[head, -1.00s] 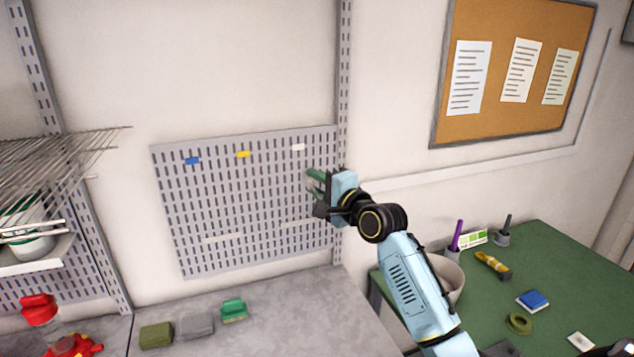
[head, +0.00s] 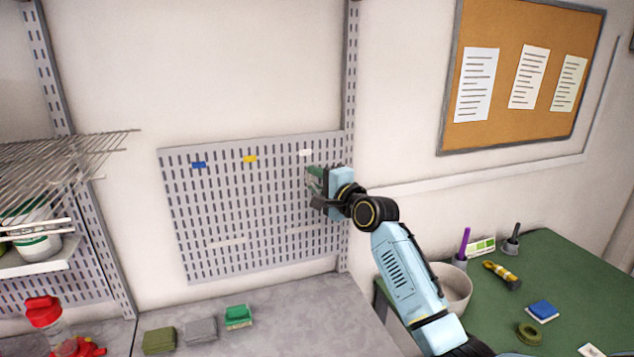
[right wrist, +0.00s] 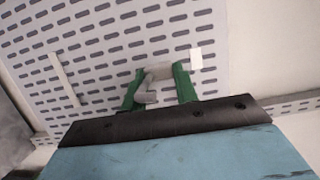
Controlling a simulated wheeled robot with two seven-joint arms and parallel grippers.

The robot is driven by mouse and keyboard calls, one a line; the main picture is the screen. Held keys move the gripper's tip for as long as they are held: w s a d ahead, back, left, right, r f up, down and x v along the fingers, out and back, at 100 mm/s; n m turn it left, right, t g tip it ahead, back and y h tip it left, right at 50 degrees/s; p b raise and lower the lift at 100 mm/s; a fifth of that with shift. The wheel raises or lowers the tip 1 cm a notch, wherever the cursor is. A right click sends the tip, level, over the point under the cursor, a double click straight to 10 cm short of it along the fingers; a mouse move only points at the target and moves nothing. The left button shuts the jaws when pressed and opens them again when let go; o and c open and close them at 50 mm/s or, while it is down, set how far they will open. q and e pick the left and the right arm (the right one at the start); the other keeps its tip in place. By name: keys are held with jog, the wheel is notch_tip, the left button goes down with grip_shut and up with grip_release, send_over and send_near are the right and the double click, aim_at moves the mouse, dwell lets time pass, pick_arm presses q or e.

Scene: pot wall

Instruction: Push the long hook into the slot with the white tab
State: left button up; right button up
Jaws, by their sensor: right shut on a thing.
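The grey slotted panel (head: 240,225) is on the wall, with a white tab (head: 305,152) near its upper right. The white tab also shows in the right wrist view (right wrist: 195,58), just beyond and right of the fingers. My right gripper (head: 315,181) is at the panel just below the white tab. In the right wrist view its green fingers (right wrist: 157,88) are shut on the grey hook (right wrist: 152,78). The hook's far end lies against or close to the panel; I cannot tell whether it is in a slot. My left gripper is out of view.
A blue tab (head: 199,165) and a yellow tab (head: 250,159) are further left on the panel. A wire rack (head: 65,160) juts out at left. Below are a grey counter with small blocks and a red-capped bottle (head: 43,312). A green table (head: 590,285) stands at right.

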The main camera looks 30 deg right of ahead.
jog(key=shift+w+d+b, duration=0.25)
jog(key=shift+w+b, duration=0.25)
jog(key=shift+w, duration=0.55)
jog(key=shift+r, duration=0.15)
dwell(0.3)
jog(key=o, duration=1)
jog(key=shift+w, duration=0.1)
jog(key=shift+o, duration=0.2)
jog(key=s+b, duration=0.1)
jog(key=s, duration=1.2)
jog(key=shift+s+d, duration=0.2)
jog(key=shift+d, duration=0.25)
